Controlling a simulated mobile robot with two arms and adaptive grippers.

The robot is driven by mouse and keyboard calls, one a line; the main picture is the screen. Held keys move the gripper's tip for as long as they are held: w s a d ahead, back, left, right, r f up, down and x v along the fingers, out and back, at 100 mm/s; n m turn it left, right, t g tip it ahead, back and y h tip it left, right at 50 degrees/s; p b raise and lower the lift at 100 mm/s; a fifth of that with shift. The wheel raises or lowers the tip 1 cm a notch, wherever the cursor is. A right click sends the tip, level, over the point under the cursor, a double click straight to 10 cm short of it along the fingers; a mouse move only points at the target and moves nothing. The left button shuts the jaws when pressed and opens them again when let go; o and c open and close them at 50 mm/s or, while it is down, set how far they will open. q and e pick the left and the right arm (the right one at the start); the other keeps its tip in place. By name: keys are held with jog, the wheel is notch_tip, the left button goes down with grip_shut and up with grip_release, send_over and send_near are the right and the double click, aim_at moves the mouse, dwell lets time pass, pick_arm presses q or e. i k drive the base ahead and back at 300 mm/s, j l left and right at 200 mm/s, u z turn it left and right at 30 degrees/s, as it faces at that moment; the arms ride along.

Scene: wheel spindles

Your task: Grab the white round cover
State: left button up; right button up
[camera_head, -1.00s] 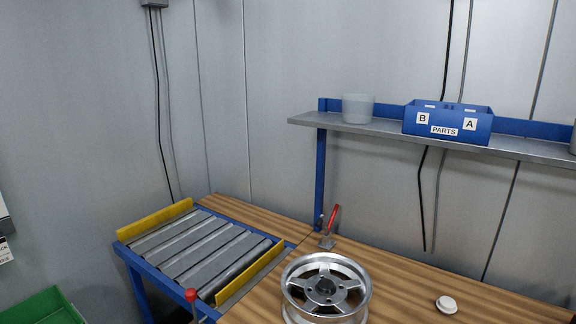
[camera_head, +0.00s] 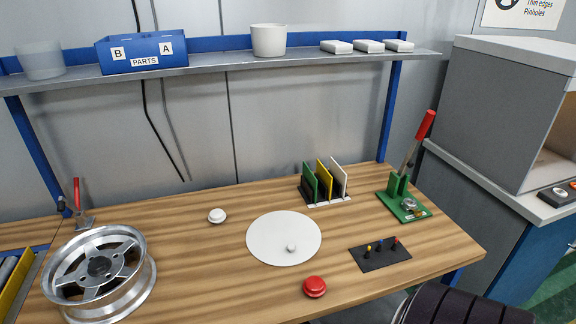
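A small white round cover (camera_head: 217,215) lies on the wooden table, left of the middle. A large flat white disc (camera_head: 270,243) lies to its right, with a small pale knob-like piece (camera_head: 291,248) on it. I cannot tell for sure which white round thing the task means; the small one looks like a cap. Neither of my grippers shows in the head view, and nothing touches the white pieces.
A metal wheel (camera_head: 99,271) sits at the left of the table (camera_head: 200,290). A red round button (camera_head: 315,287), a black plate with small pegs (camera_head: 380,254), a coloured rack (camera_head: 325,184) and a green lever press (camera_head: 405,200) stand at the right. A shelf (camera_head: 220,66) hangs behind.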

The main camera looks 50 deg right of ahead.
aim_at(283, 239)
jog(key=z, duration=1.45)
